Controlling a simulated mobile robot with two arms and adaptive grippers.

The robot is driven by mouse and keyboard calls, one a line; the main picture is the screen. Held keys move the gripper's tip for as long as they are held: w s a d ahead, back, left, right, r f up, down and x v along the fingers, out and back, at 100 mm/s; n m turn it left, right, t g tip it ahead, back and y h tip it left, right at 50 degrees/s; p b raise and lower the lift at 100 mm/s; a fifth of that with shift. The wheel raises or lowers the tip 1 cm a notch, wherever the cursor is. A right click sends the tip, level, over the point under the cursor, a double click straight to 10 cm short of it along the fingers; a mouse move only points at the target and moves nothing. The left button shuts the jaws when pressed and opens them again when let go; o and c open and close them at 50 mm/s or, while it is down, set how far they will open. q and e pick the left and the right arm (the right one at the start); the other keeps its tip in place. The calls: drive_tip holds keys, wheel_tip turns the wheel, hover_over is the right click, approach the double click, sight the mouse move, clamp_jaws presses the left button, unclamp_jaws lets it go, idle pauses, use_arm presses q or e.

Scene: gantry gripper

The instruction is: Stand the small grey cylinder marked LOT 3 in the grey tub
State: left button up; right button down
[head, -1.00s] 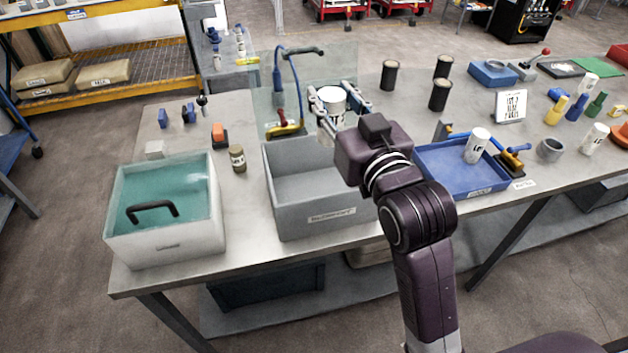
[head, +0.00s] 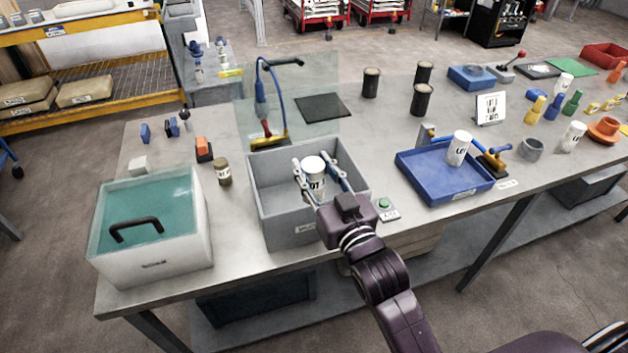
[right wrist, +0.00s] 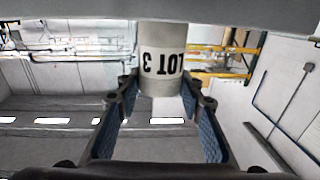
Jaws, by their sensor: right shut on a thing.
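The small grey cylinder (head: 315,184), pale on top, has a white label that reads LOT 3 in the right wrist view (right wrist: 162,62). My right gripper (head: 322,182) is shut on it, one finger on each side, and it looks upright. The cylinder is within the walls of the grey tub (head: 290,234); I cannot tell whether its base touches the tub's floor. The tub is open, and nothing else shows in it. My left gripper is not in view.
A lidded white box (head: 160,245) stands left of the tub, with a small olive jar (head: 224,172) between. A green button (head: 384,203) and a blue tray (head: 430,186) holding a white cylinder (head: 459,148) are to the right. A clear panel (head: 320,75) stands behind.

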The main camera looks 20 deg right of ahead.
sight(317, 192)
wheel_tip(317, 192, down, 4)
drive_tip(key=shift+r, duration=0.15)
drive_tip(key=shift+f, duration=0.55)
drive_tip(key=c, duration=1.3)
unclamp_jaws()
drive_tip(key=shift+f, duration=0.15)
